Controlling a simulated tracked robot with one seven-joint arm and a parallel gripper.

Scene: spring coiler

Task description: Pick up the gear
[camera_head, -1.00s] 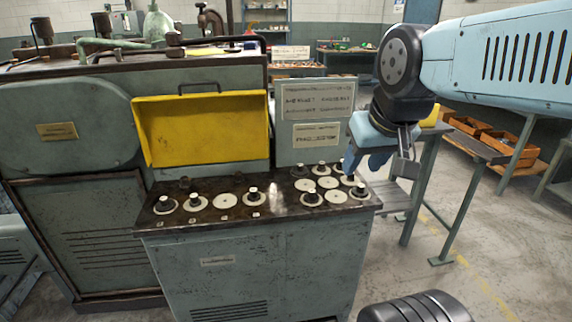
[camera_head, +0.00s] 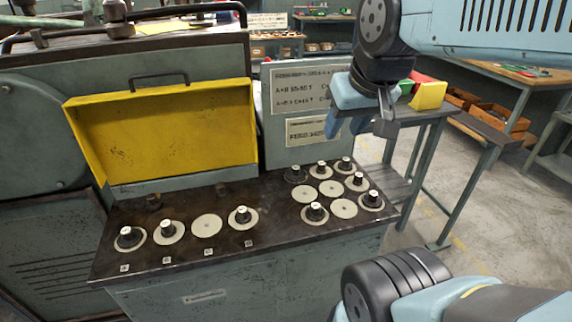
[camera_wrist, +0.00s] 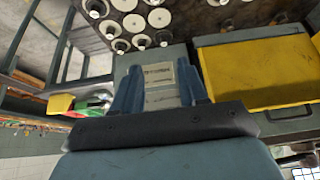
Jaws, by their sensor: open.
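A cluster on the right includes a front gear (camera_head: 315,212) and a right-hand gear (camera_head: 372,200). I cannot tell which gear the task means. My gripper (camera_head: 347,122) is above and behind the right cluster, apart from the gears. In the wrist view my gripper (camera_wrist: 160,88) has its blue fingers spread and empty; gears (camera_wrist: 110,29) show beyond, near the top edge.
A yellow cover (camera_head: 165,130) stands behind the left gears. A sign panel (camera_head: 305,100) rises behind the console, close to my gripper. A side table (camera_head: 430,112) with red, green and yellow items is at right. Some discs, such as one on the left (camera_head: 206,226), are bare.

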